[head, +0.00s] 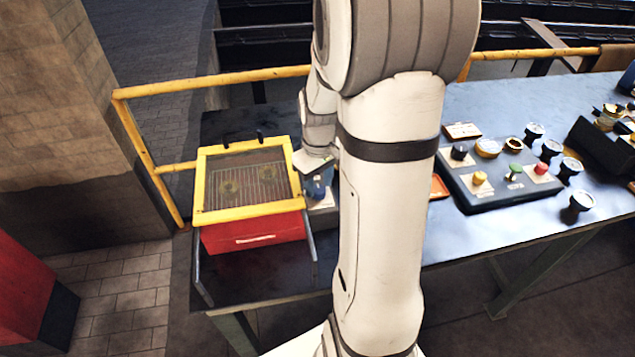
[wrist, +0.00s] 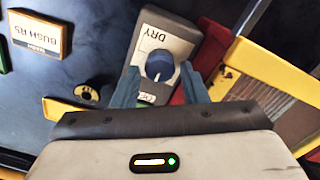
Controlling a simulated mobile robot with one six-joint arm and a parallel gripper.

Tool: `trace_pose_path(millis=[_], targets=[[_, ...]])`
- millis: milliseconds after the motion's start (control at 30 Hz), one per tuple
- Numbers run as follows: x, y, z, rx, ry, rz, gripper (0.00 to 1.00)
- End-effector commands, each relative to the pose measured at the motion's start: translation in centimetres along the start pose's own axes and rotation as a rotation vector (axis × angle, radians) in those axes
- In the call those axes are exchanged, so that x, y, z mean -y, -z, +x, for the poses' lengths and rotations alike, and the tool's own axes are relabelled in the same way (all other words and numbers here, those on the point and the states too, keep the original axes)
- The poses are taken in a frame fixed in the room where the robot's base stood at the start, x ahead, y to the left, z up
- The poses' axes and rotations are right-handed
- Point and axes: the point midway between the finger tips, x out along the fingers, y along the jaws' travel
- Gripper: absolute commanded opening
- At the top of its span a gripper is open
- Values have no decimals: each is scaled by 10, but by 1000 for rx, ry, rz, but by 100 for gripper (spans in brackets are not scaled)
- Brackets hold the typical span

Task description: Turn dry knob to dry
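The dry knob (wrist: 160,66) is a dark blue round knob with a white mark. My gripper (wrist: 160,80) is open, with one blue finger on each side of the knob's near part. A gap shows between each finger and the knob; I cannot tell whether they touch it lower down. In the head view the knob (head: 315,189) shows below my gripper (head: 314,166), beside the yellow-framed red drying box (head: 249,217). My arm hides part of this area.
The red box with its yellow mesh lid (wrist: 268,66) is close beside the control box. A sign reading BUSH RS (wrist: 38,34) and a yellow part with a dark ring (wrist: 86,92) lie on the table. A control panel (head: 502,200) stands right of my arm.

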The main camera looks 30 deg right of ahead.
Motion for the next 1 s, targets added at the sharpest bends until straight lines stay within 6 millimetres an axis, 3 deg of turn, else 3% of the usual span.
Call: trace_pose_path(millis=[400, 800, 1000], targets=[[0, 0, 12, -1, -1, 1, 40], [3, 0, 11, -1, -1, 2, 8], [0, 0, 11, -2, -1, 18, 8]])
